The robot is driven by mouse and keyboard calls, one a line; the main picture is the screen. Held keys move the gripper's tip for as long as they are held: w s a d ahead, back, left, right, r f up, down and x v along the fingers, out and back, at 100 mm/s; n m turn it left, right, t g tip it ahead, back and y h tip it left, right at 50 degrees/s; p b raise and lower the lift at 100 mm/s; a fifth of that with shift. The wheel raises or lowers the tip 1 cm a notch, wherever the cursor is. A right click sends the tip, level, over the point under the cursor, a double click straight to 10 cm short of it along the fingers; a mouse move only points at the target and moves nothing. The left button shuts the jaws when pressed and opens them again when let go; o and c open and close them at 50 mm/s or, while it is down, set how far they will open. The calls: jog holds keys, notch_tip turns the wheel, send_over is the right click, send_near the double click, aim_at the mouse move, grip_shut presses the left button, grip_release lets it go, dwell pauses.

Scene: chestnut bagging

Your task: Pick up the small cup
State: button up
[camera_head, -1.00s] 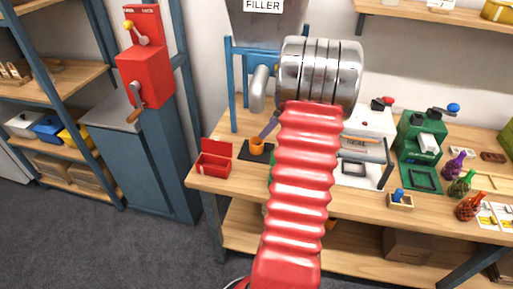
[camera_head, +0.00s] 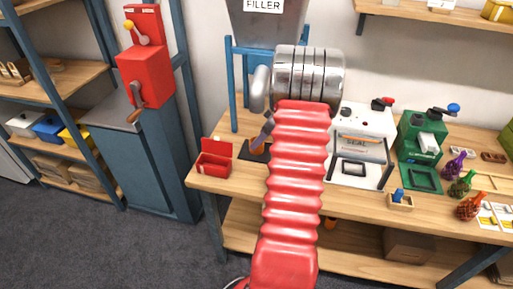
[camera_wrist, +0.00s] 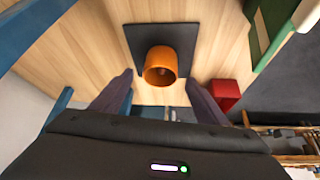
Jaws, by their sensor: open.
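The small orange cup (camera_wrist: 160,64) stands on a dark square mat (camera_wrist: 138,37) in the wrist view, its open rim turned toward the camera. My gripper (camera_wrist: 158,78) is open. Its two grey-purple fingers lie left and right of the cup's near rim in the picture, with gaps on both sides; I cannot tell if the fingertips are level with the cup.
A red open box (camera_head: 214,162) stands left of the mat; it also shows in the wrist view (camera_wrist: 226,92). A white sealing machine (camera_head: 362,150) and a green machine (camera_head: 420,140) stand to the right. The blue-legged filler (camera_head: 268,25) rises behind.

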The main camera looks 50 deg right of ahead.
jog(key=x, duration=0.4)
jog(key=shift+f, duration=0.2)
dwell(0.3)
jog(key=c, duration=1.7)
